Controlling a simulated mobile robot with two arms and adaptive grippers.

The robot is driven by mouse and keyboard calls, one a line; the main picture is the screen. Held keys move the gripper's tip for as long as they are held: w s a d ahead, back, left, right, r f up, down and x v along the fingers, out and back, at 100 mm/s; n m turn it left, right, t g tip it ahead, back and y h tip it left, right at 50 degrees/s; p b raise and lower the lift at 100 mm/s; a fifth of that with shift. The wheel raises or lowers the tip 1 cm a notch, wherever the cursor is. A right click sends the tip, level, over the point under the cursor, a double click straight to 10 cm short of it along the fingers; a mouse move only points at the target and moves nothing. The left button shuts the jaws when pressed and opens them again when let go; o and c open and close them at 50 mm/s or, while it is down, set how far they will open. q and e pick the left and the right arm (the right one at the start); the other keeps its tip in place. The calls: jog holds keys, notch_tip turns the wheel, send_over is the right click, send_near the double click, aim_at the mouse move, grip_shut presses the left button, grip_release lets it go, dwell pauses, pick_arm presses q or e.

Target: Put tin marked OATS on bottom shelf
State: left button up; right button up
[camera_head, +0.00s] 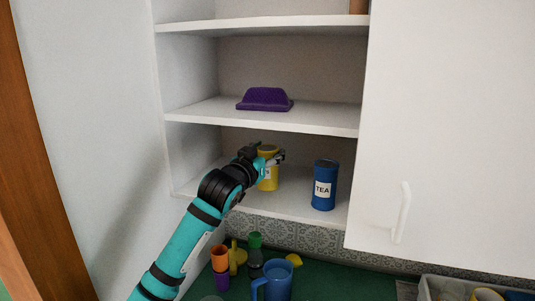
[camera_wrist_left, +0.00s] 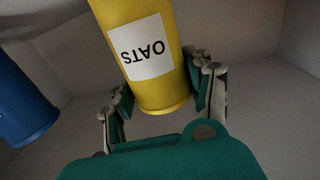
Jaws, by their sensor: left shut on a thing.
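The yellow tin marked OATS (camera_head: 268,178) is in the bottom compartment of the open cabinet, above the bottom shelf (camera_head: 290,203). I cannot tell whether its base touches the shelf. My left gripper (camera_head: 268,157) reaches in from the left and is shut on the tin near its upper part. In the left wrist view the OATS tin (camera_wrist_left: 160,95) shows its white label upside down, between the two fingers of my left gripper (camera_wrist_left: 160,92). My right gripper is out of view.
A blue tin marked TEA (camera_head: 324,187) stands to the right on the bottom shelf. A purple object (camera_head: 265,99) lies on the middle shelf (camera_head: 325,118). A white cabinet door (camera_head: 440,130) is at right. A blue jug (camera_head: 277,281) and several colourful items stand on the green counter below.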

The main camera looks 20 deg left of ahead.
pick_arm(q)
jog(key=shift+f, duration=0.35)
jog(key=o, duration=1.8)
jog(key=shift+f, duration=0.15)
jog(key=shift+s, duration=0.2)
jog(key=shift+s+a+p, duration=0.2)
jog(key=shift+s+p, duration=0.05)
jog(key=shift+s, duration=1.1)
jog(key=shift+s+a+p, duration=0.2)
jog(key=shift+s+p, duration=0.05)
jog(key=shift+s, duration=1.05)
jog(key=shift+s+a+p, duration=0.2)
jog(key=shift+s, duration=1.15)
jog(key=shift+s+a+p, duration=0.15)
jog(key=shift+s+p, duration=0.05)
jog(key=shift+s, duration=1.2)
jog(key=shift+s+a+p, duration=0.2)
jog(key=shift+s, duration=1.15)
